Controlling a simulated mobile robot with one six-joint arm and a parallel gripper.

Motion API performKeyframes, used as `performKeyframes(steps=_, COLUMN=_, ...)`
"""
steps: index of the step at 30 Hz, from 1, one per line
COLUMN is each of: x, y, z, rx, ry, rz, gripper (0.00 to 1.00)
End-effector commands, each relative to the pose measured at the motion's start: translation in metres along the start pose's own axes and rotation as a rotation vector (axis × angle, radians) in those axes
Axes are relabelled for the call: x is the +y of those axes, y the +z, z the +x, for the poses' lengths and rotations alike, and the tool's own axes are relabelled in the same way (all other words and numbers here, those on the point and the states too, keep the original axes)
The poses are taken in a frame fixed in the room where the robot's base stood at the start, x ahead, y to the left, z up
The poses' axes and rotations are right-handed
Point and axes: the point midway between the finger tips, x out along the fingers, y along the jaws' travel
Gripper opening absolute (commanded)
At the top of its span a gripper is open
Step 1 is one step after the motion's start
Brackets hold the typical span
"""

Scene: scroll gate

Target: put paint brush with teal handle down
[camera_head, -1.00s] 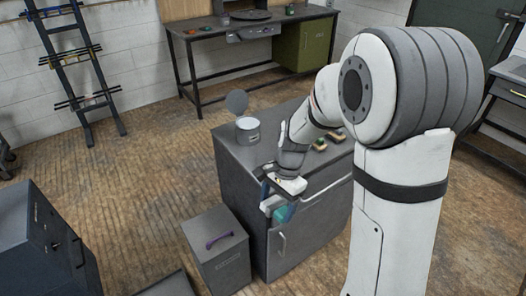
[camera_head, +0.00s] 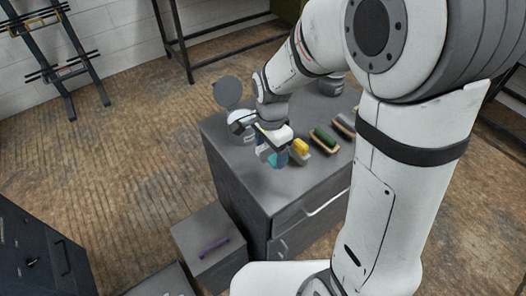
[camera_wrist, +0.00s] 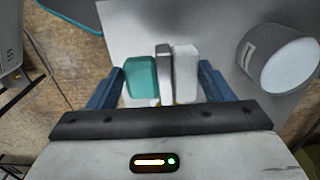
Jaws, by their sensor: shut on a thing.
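The paint brush with the teal handle (camera_head: 279,159) is in my gripper (camera_head: 271,151), low over the grey cabinet top. In the wrist view, the brush's teal part (camera_wrist: 141,80) lies by the left blue finger, with a grey metal band and a white part toward the right finger. My gripper (camera_wrist: 163,85) is shut on the brush across its width. I cannot tell whether the brush touches the surface.
The grey cabinet (camera_head: 237,160) carries a can (camera_head: 240,121) with a raised lid behind my gripper. A grey box (camera_head: 192,232) with a purple handle stands on the floor at left.

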Motion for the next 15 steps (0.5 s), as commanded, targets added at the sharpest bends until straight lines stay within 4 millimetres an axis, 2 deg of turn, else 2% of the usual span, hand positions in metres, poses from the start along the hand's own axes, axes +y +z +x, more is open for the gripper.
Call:
performKeyframes(steps=9, x=0.000, y=0.000, z=0.001, rx=0.001, ry=0.001, rz=0.001, gripper=0.56)
performKeyframes(steps=11, x=0.000, y=0.000, z=0.007, rx=0.000, ry=0.002, rz=0.001, gripper=0.56)
performKeyframes(steps=15, x=0.001, y=0.000, z=0.032, rx=-0.001, ry=0.007, rz=0.001, gripper=0.56)
